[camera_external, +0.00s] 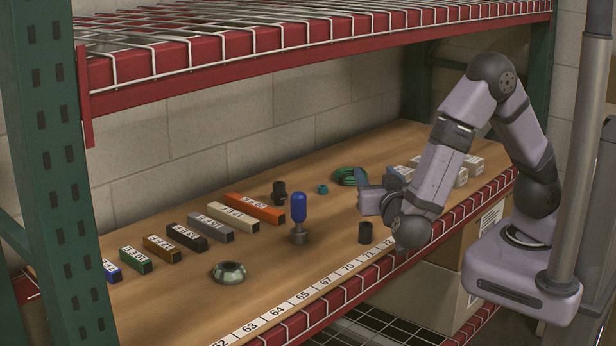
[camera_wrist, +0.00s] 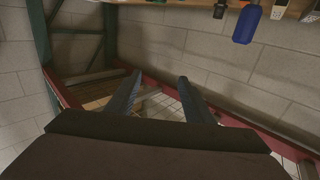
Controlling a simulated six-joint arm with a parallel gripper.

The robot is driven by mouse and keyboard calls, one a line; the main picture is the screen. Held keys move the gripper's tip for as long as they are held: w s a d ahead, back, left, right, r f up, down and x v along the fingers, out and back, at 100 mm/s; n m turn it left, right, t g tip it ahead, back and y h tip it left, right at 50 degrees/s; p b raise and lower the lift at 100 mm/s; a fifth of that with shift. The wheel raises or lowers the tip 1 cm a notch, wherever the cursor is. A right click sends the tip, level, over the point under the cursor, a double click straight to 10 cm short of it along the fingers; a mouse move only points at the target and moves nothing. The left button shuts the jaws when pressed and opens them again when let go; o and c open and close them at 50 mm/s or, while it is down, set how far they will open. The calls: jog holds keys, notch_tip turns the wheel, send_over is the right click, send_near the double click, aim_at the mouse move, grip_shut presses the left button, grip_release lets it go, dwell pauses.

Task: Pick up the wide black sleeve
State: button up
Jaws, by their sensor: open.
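Two black cylindrical pieces stand on the wooden shelf. A plain black sleeve (camera_external: 365,232) stands near the front edge, just below my gripper in the picture. A second black piece (camera_external: 279,193), with a stepped outline, stands farther back by the orange block. I cannot tell for certain which is the wide sleeve. My gripper (camera_external: 378,180) is at the right part of the shelf, apart from both pieces. In the wrist view its two blue-grey fingers (camera_wrist: 160,95) are spread with nothing between them.
A blue bulb-like part (camera_external: 299,208) stands left of the plain sleeve; a faceted ring (camera_external: 229,272) lies farther left. Several labelled blocks (camera_external: 208,228) line the back left. A green coil (camera_external: 350,176) and white boxes (camera_external: 460,172) are near my arm. A wire rack (camera_external: 300,32) hangs above.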

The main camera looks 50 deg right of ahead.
send_near(367, 228)
jog(key=x, duration=0.4)
jog(key=shift+w+d+f, duration=0.1)
jog(key=shift+w, duration=0.1)
jog(key=shift+p+x, duration=0.55)
jog(key=shift+x, duration=3.05)
jog(key=shift+f, duration=0.1)
jog(key=c, duration=1.1)
